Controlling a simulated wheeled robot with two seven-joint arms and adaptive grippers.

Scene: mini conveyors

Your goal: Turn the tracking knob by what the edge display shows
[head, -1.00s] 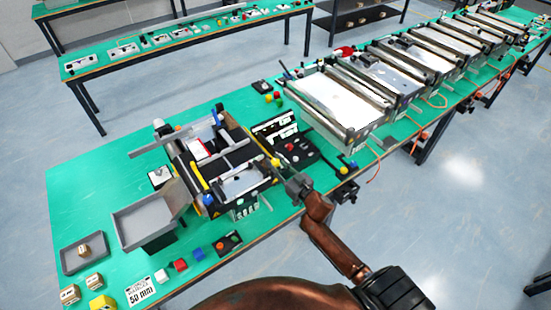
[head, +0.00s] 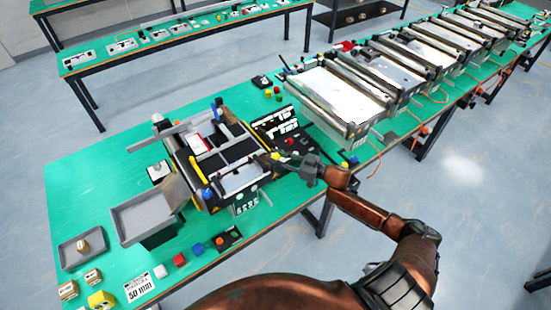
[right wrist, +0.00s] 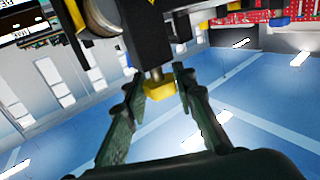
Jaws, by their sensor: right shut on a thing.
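A small conveyor unit (head: 238,153) with a dark belt and yellow-marked frame stands on the green table. A yellow knob (right wrist: 158,86) sits on its right side and shows between my right fingers in the right wrist view. My right gripper (head: 274,160) is shut on this knob at the conveyor's right end; it also shows in the right wrist view (right wrist: 160,84). A small panel with light digit-like marks (head: 246,204) is on the conveyor's front side; I cannot read it. My left gripper is not in view.
A black control box (head: 284,132) with white labels and a red button stands right of the conveyor. A grey tray (head: 143,212) is at left. Small blocks and a "50 mm" card (head: 139,287) lie along the front edge. Larger conveyors (head: 340,98) line the back right.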

